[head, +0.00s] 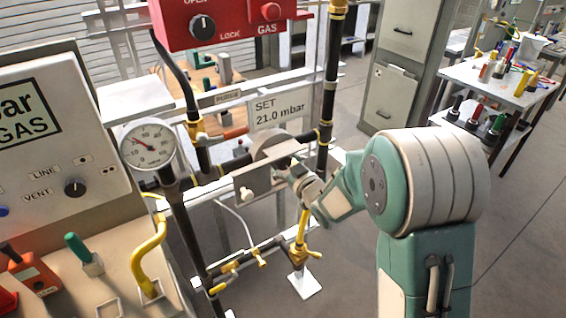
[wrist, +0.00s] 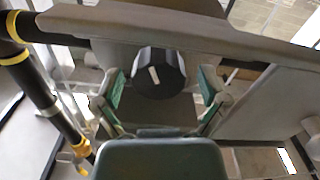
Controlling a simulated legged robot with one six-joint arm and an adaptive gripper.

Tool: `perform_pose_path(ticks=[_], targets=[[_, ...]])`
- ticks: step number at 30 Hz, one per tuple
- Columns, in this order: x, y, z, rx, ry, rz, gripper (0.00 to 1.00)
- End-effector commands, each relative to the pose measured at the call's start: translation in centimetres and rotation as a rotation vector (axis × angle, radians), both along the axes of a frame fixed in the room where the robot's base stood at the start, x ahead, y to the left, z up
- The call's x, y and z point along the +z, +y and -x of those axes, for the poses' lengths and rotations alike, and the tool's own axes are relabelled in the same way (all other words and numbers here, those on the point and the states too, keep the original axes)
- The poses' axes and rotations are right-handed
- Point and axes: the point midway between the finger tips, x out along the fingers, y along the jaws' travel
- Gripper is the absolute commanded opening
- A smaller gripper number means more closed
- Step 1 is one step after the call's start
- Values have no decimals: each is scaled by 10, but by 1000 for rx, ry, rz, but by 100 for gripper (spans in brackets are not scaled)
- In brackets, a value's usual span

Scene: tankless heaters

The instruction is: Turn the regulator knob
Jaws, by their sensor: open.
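The regulator knob (wrist: 158,73) is black and faceted with a white pointer mark, seen in the wrist view below a grey housing edge. My gripper (wrist: 161,82) is open, with one green-backed finger on each side of the knob. Gaps show between the fingers and the knob, so it is not gripped. The knob cannot be made out there. A sign (head: 280,110) reading "SET 21.0 mbar" is above the regulator.
A round pressure gauge (head: 147,145) stands left of the regulator. Black pipes (head: 329,90) with yellow fittings run around it. A red gas box (head: 235,22) hangs above. A panel with a vent knob (head: 75,187) is at left. Open floor lies at right.

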Motion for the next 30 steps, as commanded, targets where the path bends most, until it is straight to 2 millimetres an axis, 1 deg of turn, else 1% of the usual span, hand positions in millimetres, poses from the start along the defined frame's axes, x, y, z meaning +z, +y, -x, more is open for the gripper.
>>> perform_pose_path(ticks=[2,5,12,18,21,24,30], targets=[[0,-2,3,-1,0,0,93],[0,-9,12,-2,0,0,93],[0,-36,53,-3,1,1,93],[-2,-57,83,-4,2,1,93],[-2,-63,92,-1,1,1,93],[-2,-65,97,-1,1,1,93],[-2,-66,98,0,2,1,93]])
